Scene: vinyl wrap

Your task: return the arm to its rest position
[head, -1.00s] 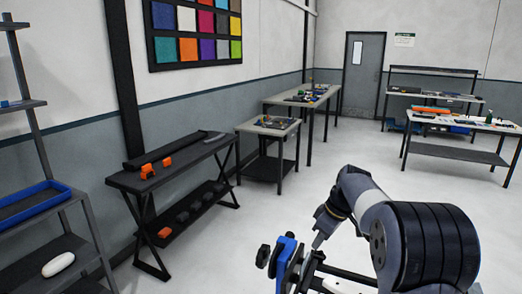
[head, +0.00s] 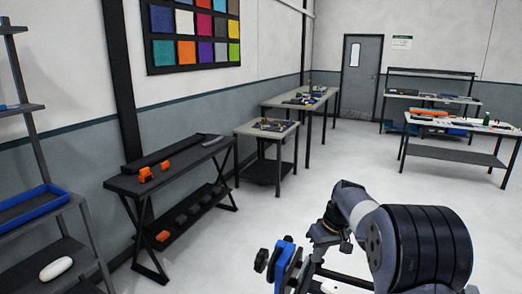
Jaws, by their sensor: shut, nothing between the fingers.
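My arm (head: 415,245) rises at the lower right of the head view, with its thick dark ribbed link nearest the camera. The arm is folded, and its far end hangs down just left of that link. My gripper (head: 345,246) is small and dark at that end, shut and empty, close above a dark frame at the bottom edge. The ribbed link hides part of the arm behind it.
A blue clamp-like part (head: 285,262) stands on the dark frame beside my gripper. A black bench (head: 125,184) with orange tools is at left, near a shelf with a blue tray (head: 62,196). Tables (head: 455,123) stand at the back. The middle floor is clear.

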